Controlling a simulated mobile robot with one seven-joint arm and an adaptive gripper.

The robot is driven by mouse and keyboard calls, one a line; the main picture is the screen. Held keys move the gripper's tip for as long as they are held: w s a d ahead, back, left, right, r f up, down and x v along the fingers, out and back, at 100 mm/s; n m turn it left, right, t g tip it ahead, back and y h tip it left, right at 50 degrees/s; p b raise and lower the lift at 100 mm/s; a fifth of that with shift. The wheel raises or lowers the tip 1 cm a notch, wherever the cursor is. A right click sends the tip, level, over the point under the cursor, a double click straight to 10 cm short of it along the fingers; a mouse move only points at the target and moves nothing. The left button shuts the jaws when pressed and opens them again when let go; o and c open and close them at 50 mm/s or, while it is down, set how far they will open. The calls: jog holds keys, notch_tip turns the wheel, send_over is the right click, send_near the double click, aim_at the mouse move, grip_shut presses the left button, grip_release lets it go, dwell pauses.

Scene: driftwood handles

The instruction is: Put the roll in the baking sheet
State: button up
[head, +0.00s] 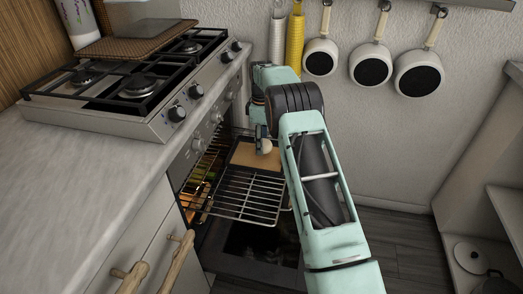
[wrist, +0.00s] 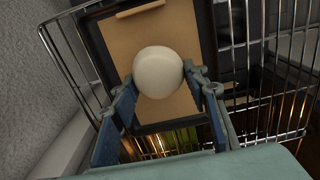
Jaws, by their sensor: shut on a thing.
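The roll (wrist: 158,72) is a pale, rounded piece held between the two fingers of my gripper (wrist: 155,88). In the head view the roll (head: 265,146) shows small below my gripper (head: 262,134). The baking sheet (wrist: 202,20) has a dark rim and a tan inside. It lies on the pulled-out oven rack, and in the head view its tan surface (head: 246,154) shows left of my arm. The roll is over the sheet; I cannot tell whether it touches it. My arm hides part of the sheet in the head view.
The wire oven rack (head: 250,196) sticks out of the open oven, which glows inside. The stove (head: 150,95) and counter (head: 70,185) stand at the left. Pans (head: 371,62) hang on the back wall. Open floor (head: 405,240) lies right of my arm.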

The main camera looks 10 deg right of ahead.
notch_tip(320, 180, down, 4)
jog(key=shift+w+r+b, duration=0.15)
jog(key=shift+r+b, duration=0.1)
jog(key=shift+b, duration=0.1)
jog(key=o, duration=1.1)
notch_tip(320, 180, up, 12)
jog(key=p, duration=0.3)
jog(key=shift+r, duration=0.1)
